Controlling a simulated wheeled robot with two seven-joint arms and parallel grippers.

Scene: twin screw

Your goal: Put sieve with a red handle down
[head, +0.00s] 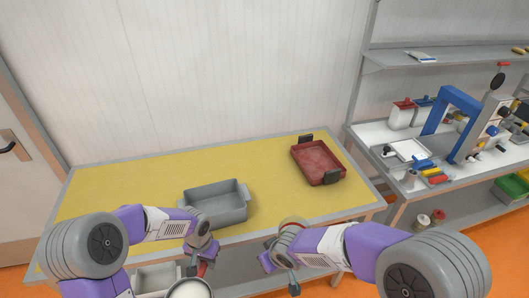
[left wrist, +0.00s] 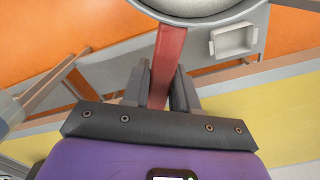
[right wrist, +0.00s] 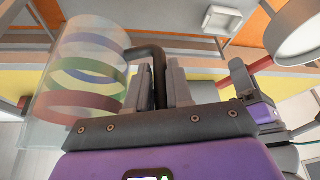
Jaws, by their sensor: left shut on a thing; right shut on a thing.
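The sieve has a round grey bowl (head: 190,290) at the bottom edge of the head view, partly cut off. My left gripper (head: 196,266) is shut on its red handle (left wrist: 166,62); the bowl's rim is at the top of the left wrist view. The sieve is held in the air in front of the yellow table (head: 110,190). My right gripper (right wrist: 164,82) is shut on the black handle (right wrist: 150,55) of a clear jug (right wrist: 85,75) with coloured rings. The sieve bowl also shows at the top right of the right wrist view (right wrist: 308,28).
A grey bin (head: 215,205) stands near the table's front edge. A red tray (head: 318,162) with dark handles lies at the right. The left of the tabletop is clear. A loaded workbench (head: 420,165) stands further right. A pale tray (head: 155,280) sits below the tabletop.

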